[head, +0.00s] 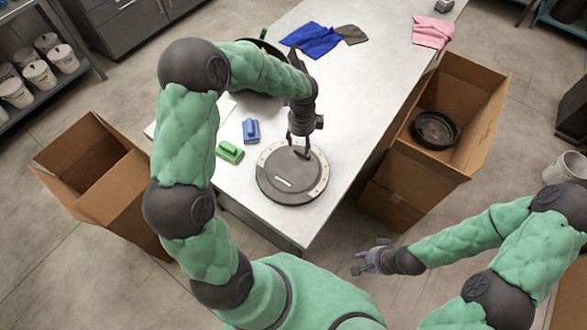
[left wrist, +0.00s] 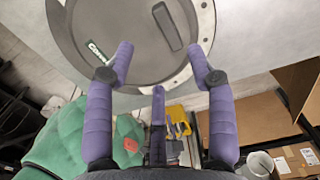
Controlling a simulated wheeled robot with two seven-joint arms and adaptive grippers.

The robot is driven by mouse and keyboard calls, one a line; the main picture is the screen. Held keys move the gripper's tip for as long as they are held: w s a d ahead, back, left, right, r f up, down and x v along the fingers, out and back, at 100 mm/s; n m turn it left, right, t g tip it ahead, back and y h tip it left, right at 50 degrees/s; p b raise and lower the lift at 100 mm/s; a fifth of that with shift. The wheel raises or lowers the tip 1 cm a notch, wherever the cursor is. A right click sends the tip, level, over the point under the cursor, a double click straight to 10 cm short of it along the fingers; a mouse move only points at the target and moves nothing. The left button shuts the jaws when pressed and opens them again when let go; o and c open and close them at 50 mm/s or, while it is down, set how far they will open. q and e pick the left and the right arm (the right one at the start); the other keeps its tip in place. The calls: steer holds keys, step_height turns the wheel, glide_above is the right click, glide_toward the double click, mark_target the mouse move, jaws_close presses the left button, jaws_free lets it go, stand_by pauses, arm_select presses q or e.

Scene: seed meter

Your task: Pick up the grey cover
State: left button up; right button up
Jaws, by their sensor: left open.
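The grey cover (head: 284,178) is a round dark disc with a pale label, lying on a light metal ring (head: 316,190) with bolt holes near the front edge of the table. In the left wrist view the cover (left wrist: 137,45) shows a raised dark bar handle (left wrist: 167,27) and a green label. My left gripper (head: 299,147) is above the far side of the cover. In the left wrist view its purple fingers (left wrist: 160,62) are spread apart with nothing between them. My right gripper (head: 367,262) is low in front of the table, away from the cover; its fingers look apart and empty.
Green (head: 230,151) and blue (head: 251,131) blocks lie left of the cover. Blue (head: 312,40) and pink (head: 432,31) cloths lie farther back. An open box (head: 480,100) at right holds a dark round part (head: 435,129). Another open box (head: 88,165) stands left. The table's middle is clear.

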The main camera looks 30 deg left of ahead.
mark_target(302, 153)
arm_select(q)
steer(key=f, duration=0.5)
steer(key=w+f, duration=0.1)
steer(key=f, duration=0.1)
steer(key=shift+f+b, duration=0.35)
steer(key=shift+b, duration=0.05)
jaws_close()
